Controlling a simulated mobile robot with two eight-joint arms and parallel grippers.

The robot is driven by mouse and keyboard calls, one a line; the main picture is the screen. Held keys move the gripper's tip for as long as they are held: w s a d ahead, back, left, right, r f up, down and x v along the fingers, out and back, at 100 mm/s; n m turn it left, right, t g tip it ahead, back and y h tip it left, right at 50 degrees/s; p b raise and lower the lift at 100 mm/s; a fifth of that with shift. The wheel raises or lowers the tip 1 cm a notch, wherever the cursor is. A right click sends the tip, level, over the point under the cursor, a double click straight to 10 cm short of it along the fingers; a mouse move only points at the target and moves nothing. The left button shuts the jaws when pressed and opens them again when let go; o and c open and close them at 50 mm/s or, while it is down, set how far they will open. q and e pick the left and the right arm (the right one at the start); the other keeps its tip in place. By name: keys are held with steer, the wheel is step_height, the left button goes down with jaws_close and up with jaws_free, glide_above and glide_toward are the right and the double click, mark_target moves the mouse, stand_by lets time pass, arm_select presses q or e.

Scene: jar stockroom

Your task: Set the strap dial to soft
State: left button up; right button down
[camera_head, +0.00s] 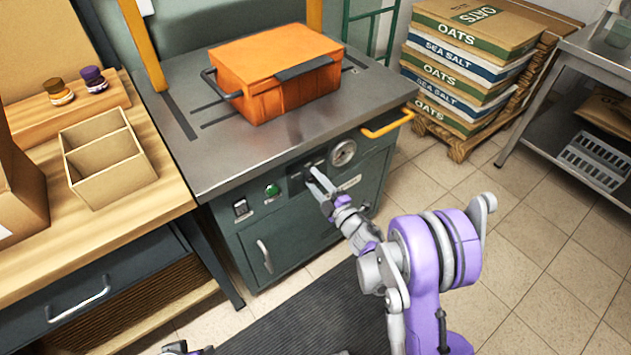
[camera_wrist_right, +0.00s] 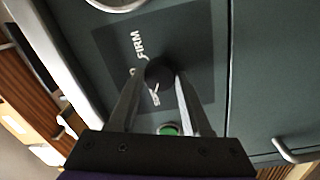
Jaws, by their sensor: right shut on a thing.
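The strap dial is a dark round knob (camera_wrist_right: 159,72) on a black plate (camera_wrist_right: 112,58) on the front of the strapping machine (camera_head: 290,230). In the wrist view, the word FIRM shows beside the knob. Other white lettering is partly hidden by the knob and a finger, so I cannot read the dial's setting. My right gripper (camera_head: 318,180) is shut on the knob, with a finger on either side; it also shows in the right wrist view (camera_wrist_right: 163,85). A small grey and purple part of my left arm shows at the bottom edge of the head view; its jaws are unclear.
An orange crate (camera_head: 275,75) sits on the machine top. A gauge (camera_head: 343,153), a green button (camera_head: 272,190), a switch (camera_head: 240,208) and a yellow handle (camera_head: 388,124) are near the dial. A wooden bench (camera_head: 165,200) stands left; stacked sacks (camera_head: 465,65) stand back right.

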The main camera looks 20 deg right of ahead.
steer(key=shift+c, duration=1.8)
jaws_free()
steer(key=v, duration=1)
steer(key=shift+s+p, duration=0.3)
steer(key=shift+s, duration=0.15)
steer(key=shift+d, duration=0.1)
